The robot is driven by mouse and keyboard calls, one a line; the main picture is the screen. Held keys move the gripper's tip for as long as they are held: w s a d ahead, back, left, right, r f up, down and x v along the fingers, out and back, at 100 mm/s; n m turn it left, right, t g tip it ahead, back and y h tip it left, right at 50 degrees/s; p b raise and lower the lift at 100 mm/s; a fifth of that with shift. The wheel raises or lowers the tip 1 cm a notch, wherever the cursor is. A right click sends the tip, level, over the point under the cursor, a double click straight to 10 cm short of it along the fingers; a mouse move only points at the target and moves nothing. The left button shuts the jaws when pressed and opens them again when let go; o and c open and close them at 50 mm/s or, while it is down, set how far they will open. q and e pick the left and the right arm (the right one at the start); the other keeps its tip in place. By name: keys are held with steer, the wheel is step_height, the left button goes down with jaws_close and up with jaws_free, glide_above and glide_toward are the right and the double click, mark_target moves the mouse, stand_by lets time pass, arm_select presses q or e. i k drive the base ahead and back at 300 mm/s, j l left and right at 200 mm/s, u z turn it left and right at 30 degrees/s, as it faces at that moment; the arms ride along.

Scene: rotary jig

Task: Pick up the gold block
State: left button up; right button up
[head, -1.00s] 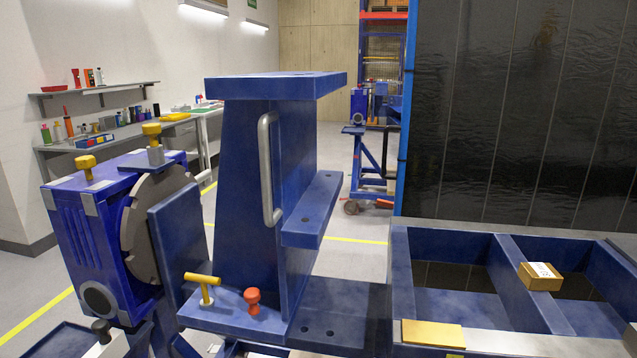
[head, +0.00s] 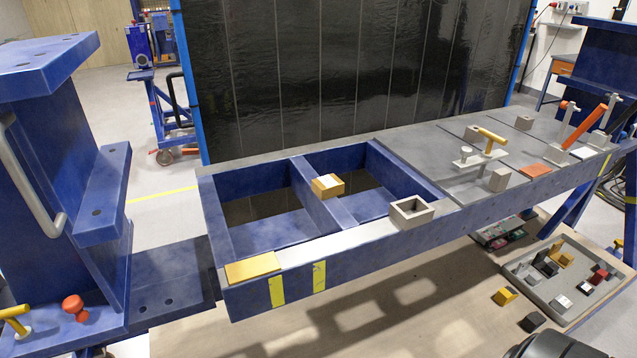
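A small gold block (head: 327,187) with a pale top sits on the divider between the two openings of the blue jig frame (head: 262,290). A flat gold plate (head: 252,268) lies on the frame's front left corner. I cannot tell for sure which of the two the task names, but the first is the more block-like. Neither gripper's fingers show in the head view, and nothing is seen touching the block.
A yellow-handled clamp (head: 490,140) stands further right on the grey top. A tray (head: 560,280) of small parts lies lower right, beside a yellow block (head: 505,296). A blue upright (head: 50,150) stands left.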

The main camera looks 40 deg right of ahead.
mark_target(324, 187)
steer(key=k+j, duration=0.2)
steer(key=k, duration=0.2)
steer(key=k+j, duration=0.2)
steer(key=k, duration=0.25)
steer(key=l+u, duration=0.05)
